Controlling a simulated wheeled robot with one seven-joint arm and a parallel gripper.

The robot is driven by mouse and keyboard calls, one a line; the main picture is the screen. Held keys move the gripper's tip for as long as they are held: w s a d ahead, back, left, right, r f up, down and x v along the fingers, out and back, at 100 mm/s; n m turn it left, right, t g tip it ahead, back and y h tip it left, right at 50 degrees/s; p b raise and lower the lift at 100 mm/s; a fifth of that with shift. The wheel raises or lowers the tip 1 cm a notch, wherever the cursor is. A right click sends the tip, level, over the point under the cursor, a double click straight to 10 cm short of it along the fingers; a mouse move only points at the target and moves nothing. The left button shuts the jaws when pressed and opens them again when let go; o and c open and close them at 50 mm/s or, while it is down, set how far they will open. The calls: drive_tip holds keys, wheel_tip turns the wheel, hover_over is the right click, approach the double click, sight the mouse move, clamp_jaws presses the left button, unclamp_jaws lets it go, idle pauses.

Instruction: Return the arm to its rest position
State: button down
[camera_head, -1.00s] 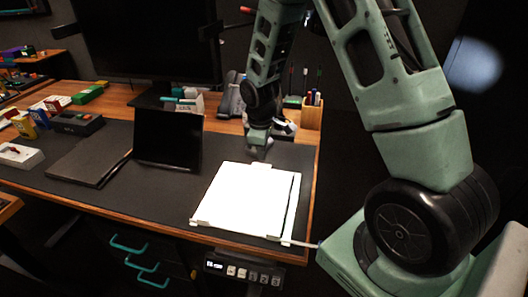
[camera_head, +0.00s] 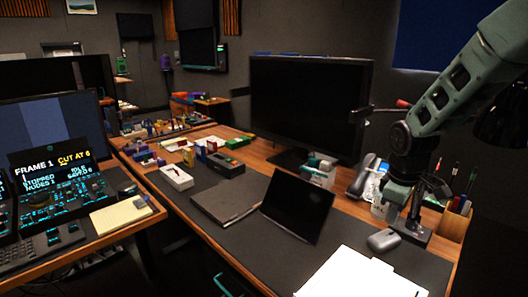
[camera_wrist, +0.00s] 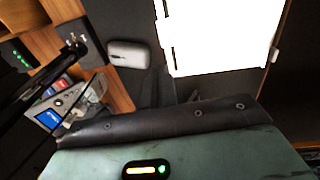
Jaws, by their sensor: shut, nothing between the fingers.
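My green arm (camera_head: 465,85) enters the head view from the upper right and bends down at a dark joint. My gripper (camera_head: 393,213) points down at its end, above the right part of the desk, just behind a grey mouse (camera_head: 383,240). Its fingers are small and dark here; it is shut and holds nothing. In the wrist view my green hand housing fills the bottom and the fingertips cannot be made out. The trackball panel (camera_head: 40,205) stands at the far left, its screen (camera_head: 55,155) reading "FRAME 1" and "CUT AT 6", well away from my gripper.
A bright white pad (camera_head: 360,275) lies in front of the mouse; it also shows in the wrist view (camera_wrist: 222,35). A monitor (camera_head: 308,108), phone (camera_head: 365,178) and pen holder (camera_head: 454,222) surround the arm. A dark tablet (camera_head: 297,208) stands left of the pad.

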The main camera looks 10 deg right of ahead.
drive_tip(key=s+a+r+y+p, duration=0.1)
drive_tip(key=s+a+r, duration=0.2)
drive_tip(key=s+a, duration=0.45)
drive_tip(key=s+a+r+p, duration=0.1)
drive_tip(key=s+a+r, duration=0.25)
drive_tip(key=a, duration=0.65)
drive_tip(key=s+a+r, duration=0.1)
drive_tip(key=s+a, duration=0.2)
drive_tip(key=s, duration=0.4)
drive_tip(key=s+a+r+p, duration=0.1)
drive_tip(key=s+a, duration=0.2)
drive_tip(key=s, duration=0.5)
drive_tip(key=shift+s+a+g+p, duration=0.2)
drive_tip(key=shift+a+g+p, duration=0.1)
drive_tip(key=shift+g, duration=0.1)
